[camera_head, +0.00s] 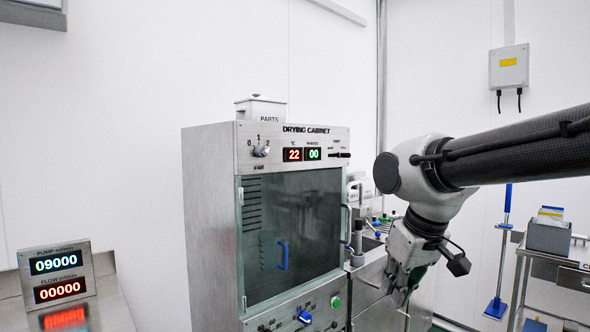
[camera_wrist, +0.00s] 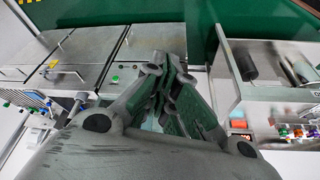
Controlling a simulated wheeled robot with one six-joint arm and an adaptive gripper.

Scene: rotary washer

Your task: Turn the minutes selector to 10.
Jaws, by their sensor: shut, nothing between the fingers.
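The drying cabinet (camera_head: 209,220) stands in the middle of the head view. Its upper display panel (camera_head: 302,154) reads 22 for °C and 00 for minutes. A fan knob (camera_head: 261,151) with marks 0, 1, 2 sits at the panel's left. A blue-pointer knob (camera_head: 305,317) with small marks sits on the lower panel, near the picture's bottom edge; its label is too small to read, so I cannot tell if it is the minutes selector. My gripper (camera_head: 401,289) is shut and empty, to the right of the cabinet and apart from it. It also shows in the wrist view (camera_wrist: 175,80).
A green button (camera_head: 335,301) is right of the blue knob. The cabinet's glass door (camera_head: 290,235) is closed. A steel counter (camera_head: 372,280) with fittings stands behind my gripper. Pump and flow displays (camera_head: 58,275) are at left. A cart (camera_head: 560,270) stands at right.

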